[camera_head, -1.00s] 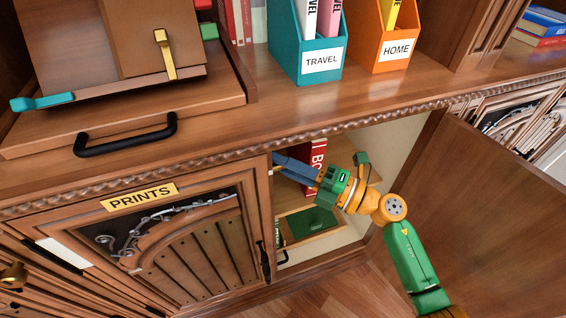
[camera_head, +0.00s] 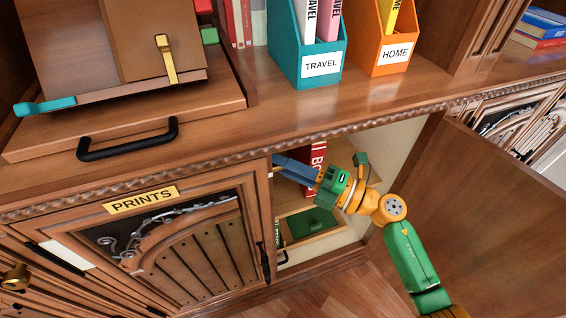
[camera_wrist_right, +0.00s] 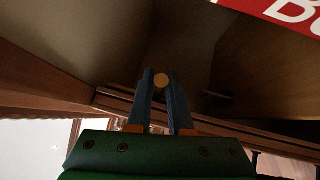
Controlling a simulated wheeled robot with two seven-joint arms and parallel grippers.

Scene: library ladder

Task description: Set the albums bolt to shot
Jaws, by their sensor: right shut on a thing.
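My right gripper (camera_head: 278,162) reaches into the open cupboard, just under the counter and beside the upper edge of the closed door labelled PRINTS. In the right wrist view its two blue fingers (camera_wrist_right: 161,85) are shut on a small round brass knob (camera_wrist_right: 161,80), which I take to be the albums bolt's. The rest of the bolt is too dark to make out there, and the fingers hide the knob in the head view. No ALBUMS label shows. My left gripper is not in view.
The right door (camera_head: 480,200) stands open beside my right arm. A red book (camera_head: 314,165) and a green item (camera_head: 310,222) are inside the cupboard. Above, the counter holds a teal TRAVEL file (camera_head: 318,68) and an orange HOME file (camera_head: 392,55).

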